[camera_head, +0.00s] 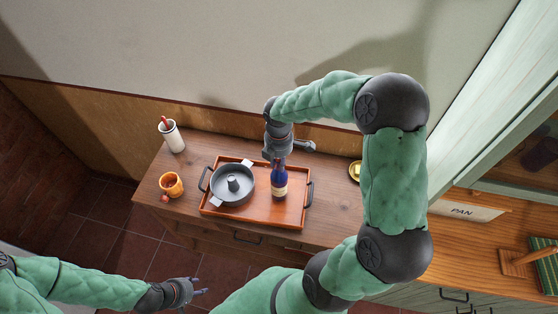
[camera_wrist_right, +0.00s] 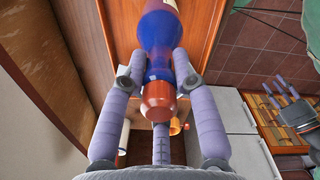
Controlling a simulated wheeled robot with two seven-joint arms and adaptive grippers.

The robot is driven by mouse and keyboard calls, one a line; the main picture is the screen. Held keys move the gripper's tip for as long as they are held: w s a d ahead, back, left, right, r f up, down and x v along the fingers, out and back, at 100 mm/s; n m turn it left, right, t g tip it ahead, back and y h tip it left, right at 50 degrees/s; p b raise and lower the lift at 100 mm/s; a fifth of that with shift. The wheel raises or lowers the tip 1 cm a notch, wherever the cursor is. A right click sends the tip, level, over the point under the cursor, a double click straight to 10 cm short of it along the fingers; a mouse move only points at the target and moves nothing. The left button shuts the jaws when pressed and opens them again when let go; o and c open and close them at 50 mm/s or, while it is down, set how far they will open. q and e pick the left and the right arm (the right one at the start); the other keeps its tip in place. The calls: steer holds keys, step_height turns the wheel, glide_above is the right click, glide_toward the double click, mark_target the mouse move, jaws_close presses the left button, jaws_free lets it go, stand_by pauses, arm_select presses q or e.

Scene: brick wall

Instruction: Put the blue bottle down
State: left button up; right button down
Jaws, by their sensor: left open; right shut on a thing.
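The blue bottle (camera_head: 279,184) is upright at the right part of the orange-brown tray (camera_head: 257,219). Whether its base touches the tray, I cannot tell. My right gripper (camera_head: 276,157) is above it and shut on its neck. In the right wrist view the bottle (camera_wrist_right: 157,35) runs away from me, its reddish cap towards the camera, with the right gripper's fingers (camera_wrist_right: 156,78) on both sides of the neck. My left gripper (camera_head: 197,287) is open and empty, in front of the table at lower left, away from the bottle.
A grey pot (camera_head: 232,191) with a raised centre fills the tray's left part. An orange mug (camera_head: 171,185) and a white cup (camera_head: 173,138) holding something red stand left of the tray. A yellow item (camera_head: 355,171) lies right of it. The wooden table (camera_head: 330,219) has bare room near its right front.

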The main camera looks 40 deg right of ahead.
steer(key=c, duration=1)
jaws_free()
steer(key=shift+f, duration=0.1)
steer(key=shift+o, duration=0.2)
step_height(320, 180, up, 12)
steer(key=shift+r, duration=0.2)
